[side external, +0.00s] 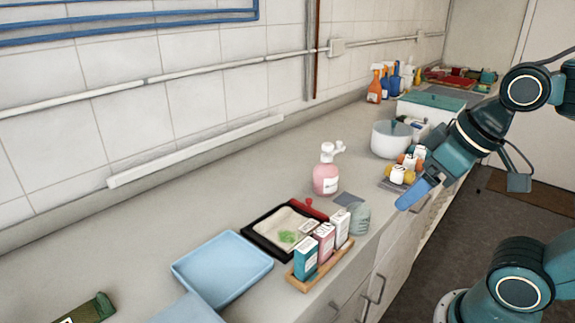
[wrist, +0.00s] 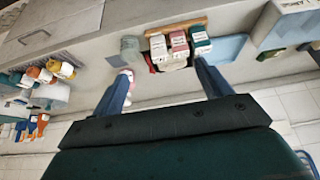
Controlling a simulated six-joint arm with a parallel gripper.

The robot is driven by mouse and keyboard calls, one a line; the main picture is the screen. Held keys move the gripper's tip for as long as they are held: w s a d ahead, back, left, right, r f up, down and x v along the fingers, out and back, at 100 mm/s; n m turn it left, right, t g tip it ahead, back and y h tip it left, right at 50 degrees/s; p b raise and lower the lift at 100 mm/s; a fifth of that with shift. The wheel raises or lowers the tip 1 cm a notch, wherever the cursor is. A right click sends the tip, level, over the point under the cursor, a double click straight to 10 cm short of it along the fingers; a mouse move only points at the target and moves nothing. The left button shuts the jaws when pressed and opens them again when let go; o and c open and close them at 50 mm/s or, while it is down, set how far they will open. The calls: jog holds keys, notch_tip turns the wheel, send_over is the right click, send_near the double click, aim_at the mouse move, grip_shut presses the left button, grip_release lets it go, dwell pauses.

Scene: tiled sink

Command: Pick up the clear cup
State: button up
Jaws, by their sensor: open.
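The clear cup (side external: 360,217) looks grey-green and see-through. It stands near the counter's front edge, just right of the small boxes in a wooden tray. In the wrist view the cup (wrist: 130,46) shows at upper left, beside the boxes. My gripper (side external: 413,197) is to the right of the cup in the side view, higher and apart from it. In the wrist view my gripper (wrist: 162,72) has its two fingers spread wide with nothing held between them. The cup lies beyond the left fingertip, off the middle of the gap.
The wooden tray (side external: 293,284) with several boxes borders the cup closely. A black tray (side external: 262,226), a pink bottle (side external: 326,178) and a white pot (side external: 390,139) stand behind. A blue tray (side external: 222,268) is at left. Bare counter (side external: 200,205) lies along the wall.

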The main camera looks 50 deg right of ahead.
jog(key=m+g, duration=0.6)
jog(key=m, duration=1.2)
send_over(358, 219)
jog(key=w+d, duration=0.1)
jog(key=d, duration=0.2)
notch_tip(358, 219, down, 7)
jog(key=shift+w+a+f, duration=0.1)
jog(key=shift+f, duration=1.95)
jog(key=shift+w+a+f, duration=0.1)
jog(key=shift+f, duration=1.95)
jog(key=shift+f, duration=0.1)
jog(key=shift+f, duration=2.5)
